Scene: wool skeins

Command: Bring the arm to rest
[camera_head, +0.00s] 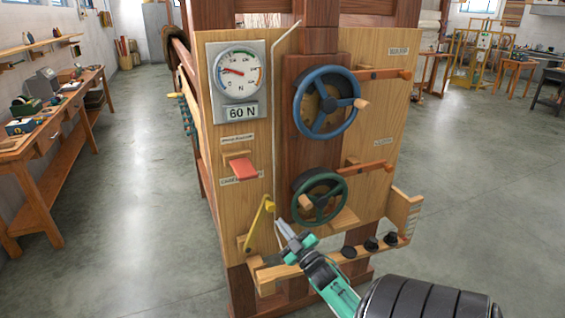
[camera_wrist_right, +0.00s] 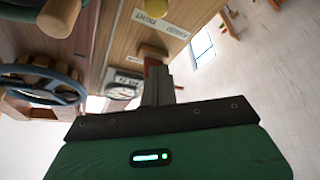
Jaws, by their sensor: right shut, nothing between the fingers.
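My right arm comes in from the lower right in the head view. Its gripper (camera_head: 281,226) is shut and empty, in front of the lower part of the wooden machine, just right of a yellow lever (camera_head: 260,219). I cannot tell whether it touches the lever. In the right wrist view the shut fingers (camera_wrist_right: 158,86) point toward the panel, with the dial gauge (camera_wrist_right: 121,91) beyond them. My left gripper is not in view.
The machine's panel carries a blue handwheel (camera_head: 327,104), a green handwheel (camera_head: 320,197), a red lever (camera_head: 243,168) and a gauge (camera_head: 238,73) above a "60 N" plate. A ledge with dark knobs (camera_head: 371,244) juts out below. A workbench (camera_head: 50,134) stands left; the floor on both sides is open.

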